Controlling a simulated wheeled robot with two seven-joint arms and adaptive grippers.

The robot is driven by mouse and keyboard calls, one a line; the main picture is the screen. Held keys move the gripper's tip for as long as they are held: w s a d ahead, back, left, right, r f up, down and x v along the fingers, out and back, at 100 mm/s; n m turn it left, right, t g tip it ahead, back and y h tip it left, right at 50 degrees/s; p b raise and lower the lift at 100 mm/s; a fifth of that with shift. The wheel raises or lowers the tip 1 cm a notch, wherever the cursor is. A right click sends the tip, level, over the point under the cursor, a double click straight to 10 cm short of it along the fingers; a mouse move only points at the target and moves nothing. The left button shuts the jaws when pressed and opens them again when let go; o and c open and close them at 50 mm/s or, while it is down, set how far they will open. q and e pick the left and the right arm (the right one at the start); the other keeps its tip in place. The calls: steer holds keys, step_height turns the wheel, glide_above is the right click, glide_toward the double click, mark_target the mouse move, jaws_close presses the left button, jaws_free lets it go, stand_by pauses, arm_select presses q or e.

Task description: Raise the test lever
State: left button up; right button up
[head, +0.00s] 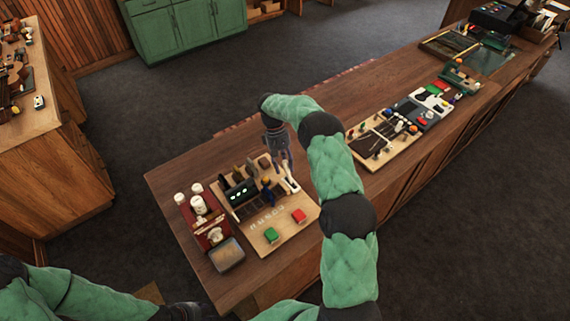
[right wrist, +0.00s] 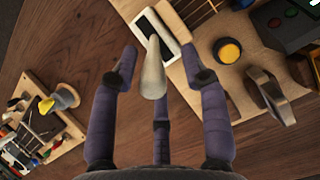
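The test lever appears to be the cream, rounded handle (right wrist: 154,75) on a white plate with a dark slot (right wrist: 152,32) in the right wrist view. In the head view, the white plate (head: 291,185) is at the right edge of a wooden board (head: 259,240). My right gripper (right wrist: 160,62) is open, with fingers spread on both sides of the handle and visible gaps. It also shows in the head view (head: 284,165), above the lever. My left gripper (head: 188,312) is only a dark, partly cropped shape at the bottom edge; its fingers are unclear.
The board also carries a dark panel with green lights (head: 238,192), a green block (head: 271,235) and a red block (head: 299,215). A red tray (head: 203,225) with white jars stands left of it. Another crowded board (head: 389,140) lies to the right, with bare counter between.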

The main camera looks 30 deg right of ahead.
steer(key=shift+d+r, duration=0.1)
steer(key=shift+r, duration=0.1)
steer(key=shift+r, duration=0.25)
steer(key=v, duration=1.1)
steer(key=shift+w, duration=0.2)
